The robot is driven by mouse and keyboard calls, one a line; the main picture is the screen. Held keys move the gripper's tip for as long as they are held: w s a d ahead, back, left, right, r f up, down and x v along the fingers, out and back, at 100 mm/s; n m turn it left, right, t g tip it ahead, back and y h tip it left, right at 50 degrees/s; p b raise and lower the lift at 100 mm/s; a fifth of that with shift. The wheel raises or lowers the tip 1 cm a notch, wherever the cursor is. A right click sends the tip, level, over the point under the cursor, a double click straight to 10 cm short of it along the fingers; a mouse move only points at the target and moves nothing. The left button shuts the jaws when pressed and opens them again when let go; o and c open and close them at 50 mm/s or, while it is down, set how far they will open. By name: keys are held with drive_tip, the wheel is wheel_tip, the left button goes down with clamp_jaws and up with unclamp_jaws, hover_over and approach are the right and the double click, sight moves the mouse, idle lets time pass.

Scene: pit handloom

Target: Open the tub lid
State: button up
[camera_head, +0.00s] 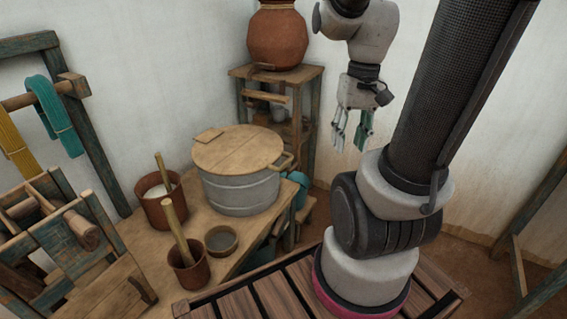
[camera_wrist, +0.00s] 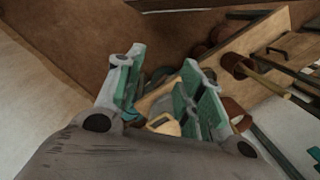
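The tub (camera_head: 240,196) is a round grey metal vessel standing on the wooden table. Its flat, round wooden lid (camera_head: 240,150) lies over the top and looks closed. A wooden grip sticks out at the lid's right edge, and a small wooden piece lies at its upper left.
Two brown pots with sticks (camera_head: 162,205) (camera_head: 188,270) and a small bowl (camera_head: 221,241) stand left and in front of the tub. A shelf (camera_head: 308,75) with a clay jar (camera_head: 277,38) stands behind. A wooden frame with yarn (camera_head: 52,115) is at left.

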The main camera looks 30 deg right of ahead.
wheel_tip(320, 180, down, 13)
drive_tip(key=w+a+m+g+y, duration=0.1)
drive_tip(key=w+m+y, duration=0.2)
drive_tip(key=m+y, duration=0.3)
drive_tip(key=m+t+y, duration=0.1)
drive_tip(key=m+t, duration=0.1)
drive_tip(key=t, duration=1.3)
approach(286, 161)
drive_tip(key=w+a+f, duration=0.1)
drive_tip(key=w, duration=0.1)
drive_tip(key=shift+n, duration=0.3)
drive_tip(key=x, duration=0.7)
drive_tip(key=shift+w+a+f, duration=0.2)
drive_tip(key=shift+a+f, duration=0.05)
drive_tip(key=shift+f, duration=0.05)
drive_tip(key=shift+c, duration=0.3)
clamp_jaws()
